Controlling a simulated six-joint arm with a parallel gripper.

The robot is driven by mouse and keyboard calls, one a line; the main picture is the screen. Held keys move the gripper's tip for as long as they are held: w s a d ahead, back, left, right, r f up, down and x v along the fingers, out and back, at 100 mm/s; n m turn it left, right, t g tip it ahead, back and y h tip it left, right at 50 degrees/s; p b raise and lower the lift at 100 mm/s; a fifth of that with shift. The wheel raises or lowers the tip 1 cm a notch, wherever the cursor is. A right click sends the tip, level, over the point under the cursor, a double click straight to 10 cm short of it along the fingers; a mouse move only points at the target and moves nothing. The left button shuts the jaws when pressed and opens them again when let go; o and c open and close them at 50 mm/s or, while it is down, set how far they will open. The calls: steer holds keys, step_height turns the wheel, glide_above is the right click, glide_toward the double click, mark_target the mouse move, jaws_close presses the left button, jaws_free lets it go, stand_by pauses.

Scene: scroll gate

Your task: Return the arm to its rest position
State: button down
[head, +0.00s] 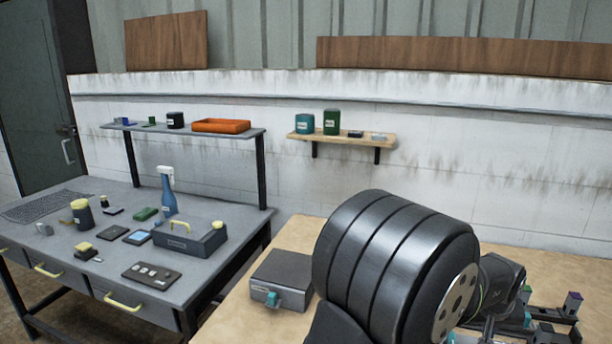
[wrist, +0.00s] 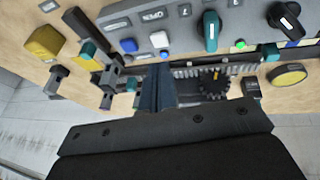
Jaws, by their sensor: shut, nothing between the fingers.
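My gripper (wrist: 165,82) shows in the wrist view as dark blue fingers closed together, with nothing between them. Its dark mounting plate fills the lower part of that view. The fingers point toward a control mechanism with a dark toothed gear (wrist: 214,88) and a pale toothed rack (wrist: 190,71). I cannot tell whether they touch any of it. In the head view my large dark arm link covers the right foreground, and my gripper's fingers cannot be made out there.
The wrist view shows a teal handle (wrist: 210,30), a yellow knob (wrist: 45,42) and a round yellow button (wrist: 287,75). In the head view, a grey box (head: 283,272) stands on the wooden bench (head: 235,318) beside my arm. A cluttered grey workbench (head: 60,222) is at left.

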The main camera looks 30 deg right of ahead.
steer(key=w+v, duration=0.1)
steer(key=v, duration=0.7)
steer(key=shift+s+a+r, duration=0.2)
steer(key=shift+s+r, duration=0.2)
steer(key=shift+s, duration=0.1)
steer(key=c, duration=2.2)
jaws_free()
